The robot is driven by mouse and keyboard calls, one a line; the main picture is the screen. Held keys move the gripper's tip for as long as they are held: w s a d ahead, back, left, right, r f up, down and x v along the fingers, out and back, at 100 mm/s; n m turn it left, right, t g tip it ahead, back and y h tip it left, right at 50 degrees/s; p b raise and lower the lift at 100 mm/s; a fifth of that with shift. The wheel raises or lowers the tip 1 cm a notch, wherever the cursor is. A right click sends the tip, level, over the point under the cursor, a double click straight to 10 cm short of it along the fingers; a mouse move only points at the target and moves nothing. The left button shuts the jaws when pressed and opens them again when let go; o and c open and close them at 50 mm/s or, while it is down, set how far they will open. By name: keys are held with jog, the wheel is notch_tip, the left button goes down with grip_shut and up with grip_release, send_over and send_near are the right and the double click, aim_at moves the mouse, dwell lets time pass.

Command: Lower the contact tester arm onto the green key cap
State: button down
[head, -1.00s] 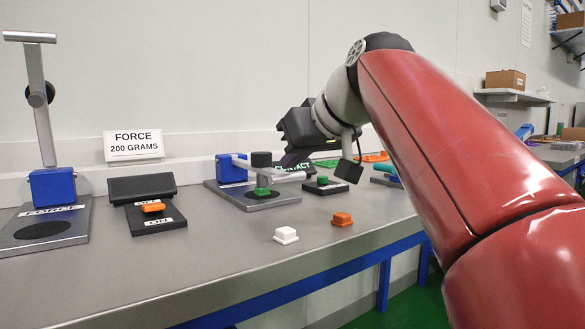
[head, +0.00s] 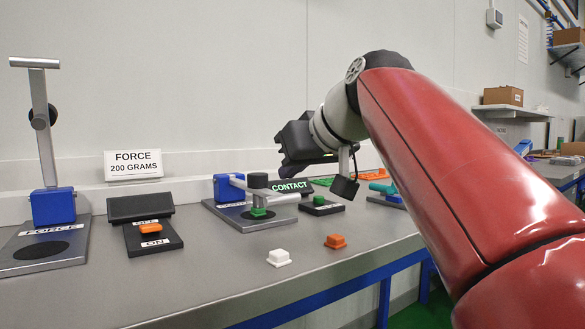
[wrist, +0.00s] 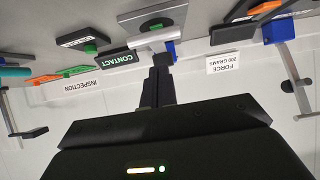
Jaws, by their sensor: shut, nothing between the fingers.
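The contact tester (head: 228,188) has a blue block on a grey plate. My gripper (head: 284,172) is shut and empty, just above and behind the tester arm's silver bar. In the wrist view, which is upside down, the closed fingertips (wrist: 162,60) are close to the silver bar (wrist: 157,38); I cannot tell if they touch.
The force tester (head: 52,207) stands at the left with its arm upright. A switch box (head: 154,238) with an orange rocker sits beside it. A loose white cap (head: 279,258) and orange cap (head: 335,241) lie near the front edge.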

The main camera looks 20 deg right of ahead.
jog(key=p+v, duration=0.1)
jog(key=v, duration=0.9)
jog(key=shift+r, duration=0.6)
jog(key=shift+s, duration=0.15)
